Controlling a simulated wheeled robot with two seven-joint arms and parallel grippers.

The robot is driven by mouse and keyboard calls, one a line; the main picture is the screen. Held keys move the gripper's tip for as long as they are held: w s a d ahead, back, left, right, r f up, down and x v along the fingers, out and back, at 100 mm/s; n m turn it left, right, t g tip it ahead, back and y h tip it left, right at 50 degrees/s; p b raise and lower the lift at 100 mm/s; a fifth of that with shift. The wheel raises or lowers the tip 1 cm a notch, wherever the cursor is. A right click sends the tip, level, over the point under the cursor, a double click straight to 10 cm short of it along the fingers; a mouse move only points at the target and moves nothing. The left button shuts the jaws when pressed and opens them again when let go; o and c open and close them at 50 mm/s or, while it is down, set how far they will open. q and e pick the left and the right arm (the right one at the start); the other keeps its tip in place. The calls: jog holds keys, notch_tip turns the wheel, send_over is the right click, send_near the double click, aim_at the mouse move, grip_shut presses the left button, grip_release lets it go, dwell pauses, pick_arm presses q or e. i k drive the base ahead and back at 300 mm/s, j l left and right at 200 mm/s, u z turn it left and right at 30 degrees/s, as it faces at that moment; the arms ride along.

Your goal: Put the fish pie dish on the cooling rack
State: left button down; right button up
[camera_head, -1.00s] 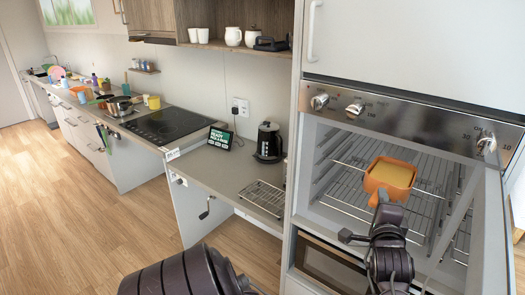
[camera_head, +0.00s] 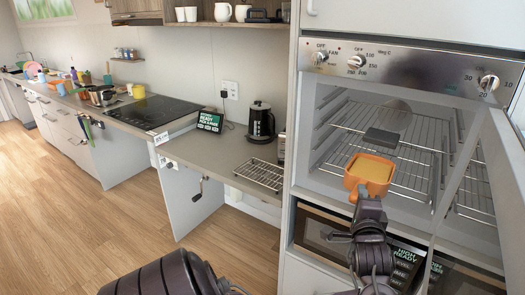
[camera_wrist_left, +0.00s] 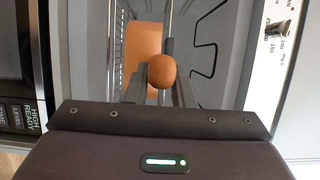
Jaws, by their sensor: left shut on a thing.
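The fish pie dish (camera_head: 370,174) is a small orange square dish with a yellow-tan filling. It is at the mouth of the open oven and looks level. My left gripper (camera_head: 364,201) is shut on its near handle. In the left wrist view the dish (camera_wrist_left: 143,45) lies beyond my fingers, with the rounded orange handle end (camera_wrist_left: 161,70) between them. The cooling rack (camera_head: 260,175) is an empty wire rack on the counter, left of the oven and well apart from the dish. My right gripper is not in view.
The oven door (camera_head: 480,190) stands open at the right. A wire shelf (camera_head: 345,125) and a dark flat block (camera_head: 381,138) are inside. A black kettle (camera_head: 261,122) stands behind the cooling rack. A control panel (camera_head: 400,73) is above the oven opening.

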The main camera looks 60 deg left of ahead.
aim_at(254, 168)
jog(key=j+u, duration=0.1)
jog(key=u, duration=0.35)
jog(key=j+u, duration=0.1)
jog(key=u, duration=0.3)
jog(key=i+u, duration=0.1)
jog(key=u, duration=0.35)
jog(key=i+j+u, duration=0.15)
jog(key=u, duration=0.3)
jog(key=i+j+u, duration=0.15)
jog(key=u, duration=0.35)
jog(key=i+z, duration=0.35)
jog(key=i+j+z, duration=0.15)
jog(key=z, duration=0.15)
jog(key=i+z, duration=0.5)
